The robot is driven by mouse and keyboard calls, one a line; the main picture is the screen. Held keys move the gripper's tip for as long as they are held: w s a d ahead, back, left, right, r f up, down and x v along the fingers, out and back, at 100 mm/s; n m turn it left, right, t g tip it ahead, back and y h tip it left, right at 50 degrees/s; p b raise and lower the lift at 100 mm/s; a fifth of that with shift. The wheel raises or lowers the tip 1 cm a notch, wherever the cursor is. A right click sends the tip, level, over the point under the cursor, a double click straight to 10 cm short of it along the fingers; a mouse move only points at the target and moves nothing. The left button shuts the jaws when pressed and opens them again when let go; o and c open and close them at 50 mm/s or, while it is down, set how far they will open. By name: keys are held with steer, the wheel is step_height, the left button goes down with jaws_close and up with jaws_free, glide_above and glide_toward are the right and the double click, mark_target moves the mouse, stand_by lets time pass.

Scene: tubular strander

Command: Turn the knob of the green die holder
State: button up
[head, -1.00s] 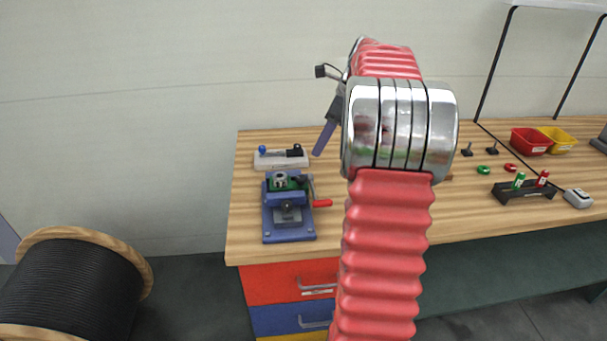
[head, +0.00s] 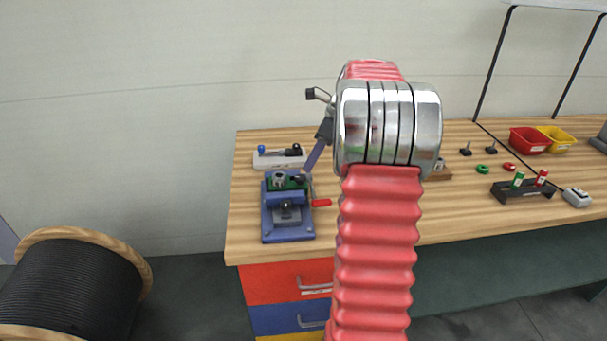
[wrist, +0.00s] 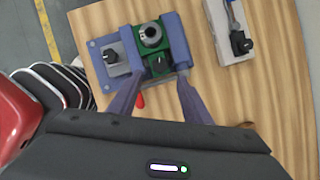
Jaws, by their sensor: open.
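The green die holder (head: 295,184) sits in the blue vise (head: 288,228) at the bench's left end. In the head view one finger of my gripper (head: 312,157) shows beside the holder; my arm hides the rest.
A pale block (head: 270,162) with blue and black knobs lies behind the vise. A black rack (head: 510,193) and red and yellow bins (head: 530,140) stand far right. A cable drum (head: 75,290) is on the floor.

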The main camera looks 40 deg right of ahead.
mark_target(302, 178)
steer(key=x, duration=0.7)
steer(key=shift+f, duration=0.15)
steer(key=shift+c, duration=0.4)
steer(key=c, duration=0.9)
steer(key=shift+a, duration=0.15)
steer(key=shift+c, duration=0.3)
